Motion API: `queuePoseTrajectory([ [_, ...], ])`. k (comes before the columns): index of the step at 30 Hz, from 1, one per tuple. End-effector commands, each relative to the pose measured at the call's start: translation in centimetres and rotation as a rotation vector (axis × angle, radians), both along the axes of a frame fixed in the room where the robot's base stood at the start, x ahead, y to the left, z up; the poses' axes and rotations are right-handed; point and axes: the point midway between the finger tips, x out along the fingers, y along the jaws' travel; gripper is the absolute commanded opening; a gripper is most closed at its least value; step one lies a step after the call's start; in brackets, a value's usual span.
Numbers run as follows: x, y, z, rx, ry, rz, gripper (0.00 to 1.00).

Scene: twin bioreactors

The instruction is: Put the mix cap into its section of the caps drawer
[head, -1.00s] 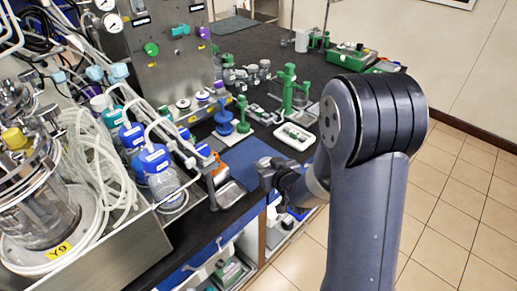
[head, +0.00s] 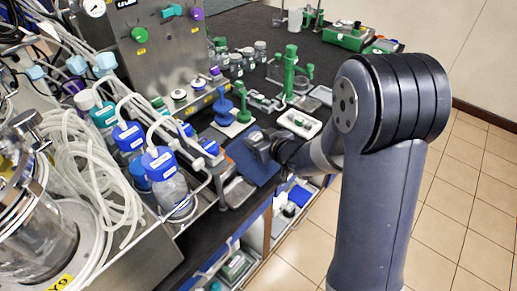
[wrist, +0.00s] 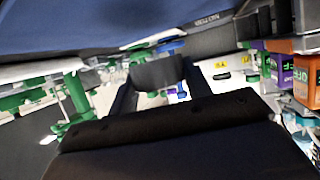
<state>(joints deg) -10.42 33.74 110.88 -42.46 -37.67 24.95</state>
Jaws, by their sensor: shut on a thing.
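My gripper (head: 262,146) is over the blue mat (head: 243,166) at the bench's front edge. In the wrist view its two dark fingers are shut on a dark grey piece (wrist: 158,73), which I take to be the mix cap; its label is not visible. In the head view the held piece blends with the gripper. Below the bench top an open drawer (head: 290,213) shows a blue item and a dark round item, partly behind my arm. I cannot tell whether this is the caps drawer, or which section is which.
Blue-capped bottles (head: 163,175) and tubing crowd the left. A blue stand (head: 224,104), a green stand (head: 290,72) and a white tray (head: 300,123) stand behind the mat. Another open compartment (head: 237,266) is lower left. The tiled floor at right is clear.

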Motion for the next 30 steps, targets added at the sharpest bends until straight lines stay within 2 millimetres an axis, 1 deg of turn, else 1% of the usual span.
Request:
queuePoseTrajectory([
  [9, 0.0, 0.0, -3.7, 0.000, 0.003, -0.001, 0.25],
  [17, 0.0, 0.0, -3.7, 0.000, -0.002, -0.001, 0.25],
  [21, 0.0, 0.0, -4.2, 0.000, -0.002, -0.001, 0.25],
  [22, 0.0, 0.0, -4.0, 0.000, -0.002, -0.001, 0.49],
  [29, 0.0, 0.0, -4.0, 0.000, 0.000, -0.001, 0.68],
  [30, 0.0, 0.0, -4.0, 0.000, 0.000, -0.001, 0.68],
])
